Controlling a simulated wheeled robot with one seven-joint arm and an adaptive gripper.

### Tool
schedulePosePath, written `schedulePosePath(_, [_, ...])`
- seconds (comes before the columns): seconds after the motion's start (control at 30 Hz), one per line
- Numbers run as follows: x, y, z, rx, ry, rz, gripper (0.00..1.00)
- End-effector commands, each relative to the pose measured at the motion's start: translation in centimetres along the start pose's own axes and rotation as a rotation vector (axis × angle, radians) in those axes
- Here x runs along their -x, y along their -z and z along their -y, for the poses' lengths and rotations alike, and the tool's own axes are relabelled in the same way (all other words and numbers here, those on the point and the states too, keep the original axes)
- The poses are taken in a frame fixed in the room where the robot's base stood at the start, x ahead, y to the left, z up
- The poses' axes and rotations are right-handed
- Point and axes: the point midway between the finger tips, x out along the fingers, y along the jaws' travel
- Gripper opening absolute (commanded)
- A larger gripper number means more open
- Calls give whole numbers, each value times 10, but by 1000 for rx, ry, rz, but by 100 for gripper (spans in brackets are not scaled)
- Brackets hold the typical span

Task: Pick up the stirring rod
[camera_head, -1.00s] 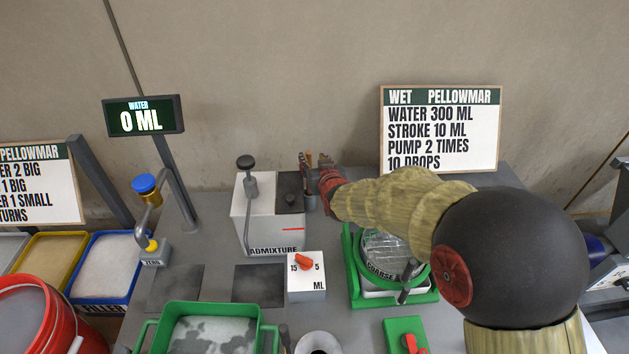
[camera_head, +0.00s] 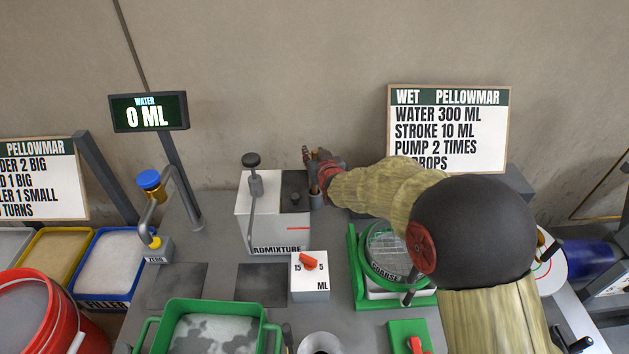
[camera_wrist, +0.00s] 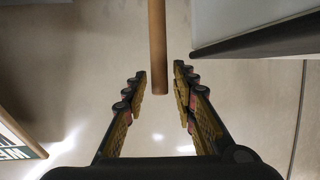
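The stirring rod (camera_wrist: 158,45) is a plain brown wooden stick. In the wrist view it runs in from the top edge, and its free end lies between my two fingertips. My gripper (camera_wrist: 160,74) is open, with a gap showing on each side of the rod. In the head view my gripper (camera_head: 316,163) is above a small dark holder (camera_head: 316,198), just right of the admixture box. A short brown piece of the rod (camera_head: 314,185) seems to show there. The rod's lower part is hidden.
The white admixture box (camera_head: 257,219) with its pump stands close left of my gripper. Its edge also shows in the wrist view (camera_wrist: 235,20). A green sieve stand (camera_head: 354,262) is below my forearm. A recipe board (camera_head: 447,130) stands behind my arm.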

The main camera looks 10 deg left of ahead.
Motion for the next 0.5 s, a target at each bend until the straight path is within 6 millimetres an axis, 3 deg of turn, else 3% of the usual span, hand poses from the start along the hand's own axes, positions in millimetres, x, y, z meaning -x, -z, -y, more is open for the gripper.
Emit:
schedulePosePath(0.43, [0, 0, 0, 0, 0, 0, 0])
schedulePosePath(0.5, [0, 0, 0, 0, 0, 0, 0])
